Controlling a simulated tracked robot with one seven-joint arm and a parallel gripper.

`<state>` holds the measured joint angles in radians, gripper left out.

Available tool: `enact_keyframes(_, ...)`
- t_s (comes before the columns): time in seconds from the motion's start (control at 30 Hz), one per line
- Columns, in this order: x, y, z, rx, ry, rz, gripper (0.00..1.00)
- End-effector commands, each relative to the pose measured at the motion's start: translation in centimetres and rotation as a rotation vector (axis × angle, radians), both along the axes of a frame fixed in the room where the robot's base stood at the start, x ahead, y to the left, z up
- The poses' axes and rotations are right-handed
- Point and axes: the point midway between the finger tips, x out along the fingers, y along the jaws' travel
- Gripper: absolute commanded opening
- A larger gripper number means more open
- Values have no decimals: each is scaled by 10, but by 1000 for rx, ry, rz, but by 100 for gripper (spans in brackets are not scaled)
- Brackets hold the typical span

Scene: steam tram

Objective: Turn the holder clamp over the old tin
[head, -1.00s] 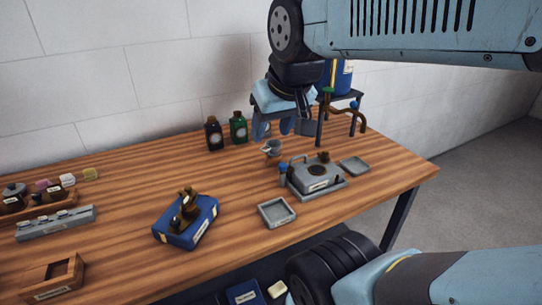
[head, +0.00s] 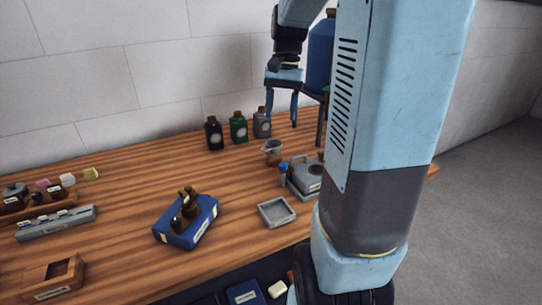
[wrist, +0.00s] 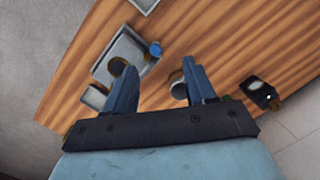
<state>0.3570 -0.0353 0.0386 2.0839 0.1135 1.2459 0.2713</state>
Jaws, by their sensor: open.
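Black (head: 214,134), green (head: 238,128) and grey (head: 262,123) bottles stand by the wall. A small grey cup (head: 272,149) is near the tin. A grey tray (head: 277,212) and a blue block with a brown fitting (head: 187,225) lie in front. A blue barrel (head: 321,55) stands behind.

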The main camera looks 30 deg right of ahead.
Motion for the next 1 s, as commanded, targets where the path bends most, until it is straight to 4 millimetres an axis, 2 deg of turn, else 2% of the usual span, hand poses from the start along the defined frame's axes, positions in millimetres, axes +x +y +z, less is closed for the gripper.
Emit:
enact_keyframes(0.03,9,-10,-8,17,35,-33,55)
enact_keyframes(0.2,29,-35,-29,67,127,-125,55)
enact_keyframes(0.43,41,-53,-45,103,191,-187,55)
enact_keyframes(0.67,37,-51,-61,108,200,-195,55)
enact_keyframes(1.0,22,-34,-114,107,200,-193,55)
